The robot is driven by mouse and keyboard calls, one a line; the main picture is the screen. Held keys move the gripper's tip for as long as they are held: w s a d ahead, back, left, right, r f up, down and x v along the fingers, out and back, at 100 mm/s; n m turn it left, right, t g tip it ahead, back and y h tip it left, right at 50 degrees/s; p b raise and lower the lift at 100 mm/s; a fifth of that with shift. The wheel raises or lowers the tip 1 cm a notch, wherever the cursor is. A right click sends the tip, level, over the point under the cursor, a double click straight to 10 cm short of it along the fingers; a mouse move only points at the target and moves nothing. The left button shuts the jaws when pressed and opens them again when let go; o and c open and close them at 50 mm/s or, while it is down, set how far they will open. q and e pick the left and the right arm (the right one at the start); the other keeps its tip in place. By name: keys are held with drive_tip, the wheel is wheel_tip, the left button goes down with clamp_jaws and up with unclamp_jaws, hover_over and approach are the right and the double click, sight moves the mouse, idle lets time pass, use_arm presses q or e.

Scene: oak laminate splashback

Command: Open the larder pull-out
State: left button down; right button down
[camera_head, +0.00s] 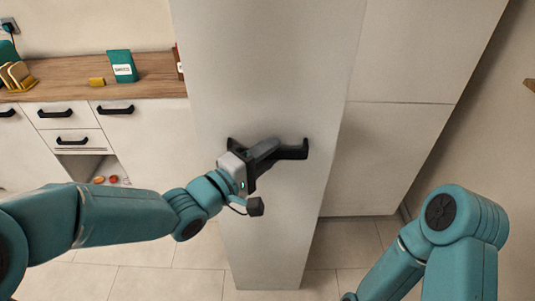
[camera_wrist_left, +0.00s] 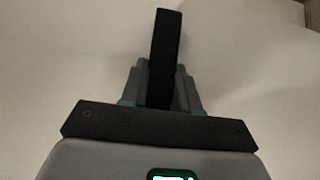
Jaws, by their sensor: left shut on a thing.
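The larder pull-out (camera_head: 270,70) is a tall, narrow, pale front in the middle of the head view. In the left wrist view the dark handle (camera_wrist_left: 165,50) passes between the fingers. My right arm is at the lower right; its gripper is out of view.
A wooden worktop (camera_head: 150,75) at the left carries a green packet (camera_head: 122,66) and a toast rack (camera_head: 17,76). White drawers with black handles are below it. A pale cabinet (camera_head: 395,140) stands to the right. The tiled floor (camera_head: 150,282) looks clear.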

use_arm(q)
drive_tip(key=shift+w, duration=0.1)
drive_tip(key=c, duration=0.9)
unclamp_jaws()
drive_tip(key=b+v, duration=0.3)
drive_tip(key=v, duration=1.3)
drive_tip(key=shift+a, duration=0.15)
drive_tip(key=shift+r, duration=0.1)
